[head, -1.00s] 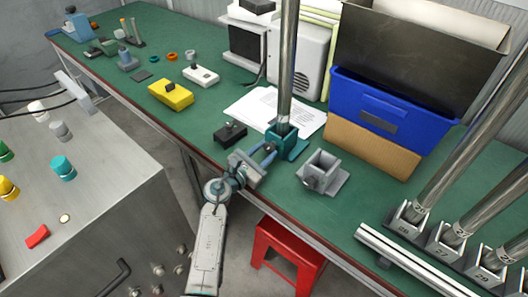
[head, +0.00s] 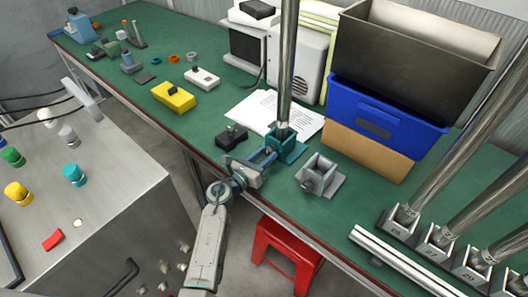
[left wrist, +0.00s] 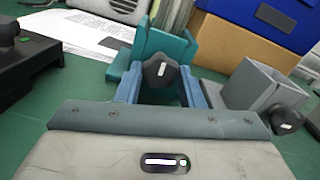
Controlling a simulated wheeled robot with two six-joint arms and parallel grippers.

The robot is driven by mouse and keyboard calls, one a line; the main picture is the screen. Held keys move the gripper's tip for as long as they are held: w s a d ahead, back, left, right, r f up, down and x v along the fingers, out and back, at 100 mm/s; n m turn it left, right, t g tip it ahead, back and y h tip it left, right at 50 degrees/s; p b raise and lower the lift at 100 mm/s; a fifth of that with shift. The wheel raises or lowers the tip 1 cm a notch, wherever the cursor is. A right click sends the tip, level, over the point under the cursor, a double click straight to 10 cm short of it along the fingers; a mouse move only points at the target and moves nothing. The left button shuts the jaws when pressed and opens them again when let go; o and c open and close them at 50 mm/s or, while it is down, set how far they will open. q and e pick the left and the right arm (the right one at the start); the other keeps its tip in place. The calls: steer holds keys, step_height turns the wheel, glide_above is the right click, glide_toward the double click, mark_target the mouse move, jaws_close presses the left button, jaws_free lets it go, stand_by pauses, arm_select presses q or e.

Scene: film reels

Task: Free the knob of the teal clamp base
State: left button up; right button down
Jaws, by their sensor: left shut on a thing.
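The teal clamp base (head: 287,146) stands on the green bench near its front edge, with a tall metal pole (head: 288,60) upright in it. In the left wrist view its teal walls (left wrist: 175,45) rise behind the dark knob (left wrist: 160,73), which has a short pale mark, nearly vertical. My left gripper (head: 265,157) reaches the knob from the bench's front side. Its blue fingers (left wrist: 160,82) are shut on the knob, one on each side. The knob's threaded part is hidden behind its head. My right gripper is not in view.
A grey clamp base (head: 320,174) with its own knob stands close on the right. A black box (head: 231,137) is close on the left. White papers (head: 262,110) lie behind, and a blue bin (head: 385,115) stands at the back. A red stool (head: 288,250) is below the bench edge.

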arm_select(q)
steer(key=shift+n+p, duration=0.35)
steer(key=shift+n, duration=0.25)
steer(key=o, duration=1)
steer(key=b+v, duration=0.1)
steer(key=v, duration=0.9)
steer(key=shift+s+a, duration=0.25)
steer(key=shift+s, duration=0.05)
